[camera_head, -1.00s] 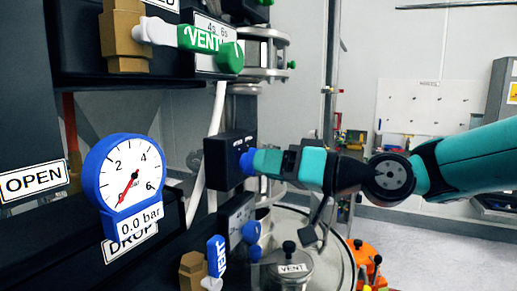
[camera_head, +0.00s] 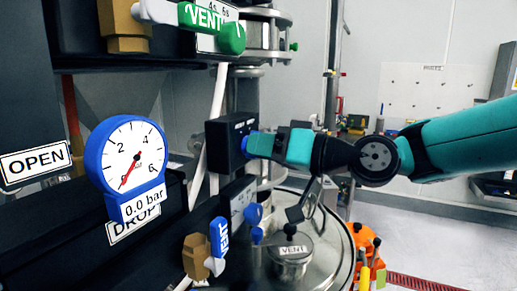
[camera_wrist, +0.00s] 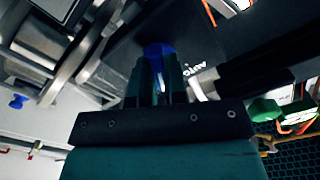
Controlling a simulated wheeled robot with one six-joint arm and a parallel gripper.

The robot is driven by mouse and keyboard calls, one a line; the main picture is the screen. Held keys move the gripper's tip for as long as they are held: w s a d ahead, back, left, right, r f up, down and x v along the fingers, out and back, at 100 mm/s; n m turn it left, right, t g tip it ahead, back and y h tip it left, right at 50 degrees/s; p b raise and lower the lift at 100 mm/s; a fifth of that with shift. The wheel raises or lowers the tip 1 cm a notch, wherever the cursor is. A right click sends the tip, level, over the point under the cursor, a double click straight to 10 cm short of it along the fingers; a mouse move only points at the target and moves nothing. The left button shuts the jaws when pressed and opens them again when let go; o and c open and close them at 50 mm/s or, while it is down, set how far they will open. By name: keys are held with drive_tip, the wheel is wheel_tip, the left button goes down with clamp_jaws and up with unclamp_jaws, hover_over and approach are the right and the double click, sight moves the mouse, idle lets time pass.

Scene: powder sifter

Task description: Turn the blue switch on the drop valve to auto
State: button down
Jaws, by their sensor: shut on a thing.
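The blue switch (camera_head: 246,146) sits on the face of a black box (camera_head: 224,143) right of the gauge in the head view. My gripper (camera_head: 252,145) reaches it from the right, with its fingers shut on the switch. In the wrist view the blue switch (camera_wrist: 158,50) shows between the tips of my gripper (camera_wrist: 160,72). White lettering is beside it on the black panel, partly legible. My fingers hide much of the switch, so I cannot tell its exact setting.
A blue gauge (camera_head: 130,166) reading 0.0 bar stands at left. A green VENT handle (camera_head: 231,38) is above. Open floor lies at right.

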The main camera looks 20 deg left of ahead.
drive_tip(key=n+b, duration=0.3)
drive_tip(key=b, duration=0.3)
drive_tip(key=n+b, duration=0.4)
drive_tip(key=b, duration=0.2)
drive_tip(key=n+b, duration=0.4)
drive_tip(key=b, duration=0.3)
drive_tip(key=shift+d+f, duration=0.15)
drive_tip(key=shift+f, duration=0.1)
drive_tip(key=shift+r+n, duration=0.1)
drive_tip(key=shift+n, duration=0.3)
drive_tip(key=c, duration=1.2)
unclamp_jaws()
drive_tip(key=shift+o, duration=0.2)
drive_tip(key=shift+r, duration=0.1)
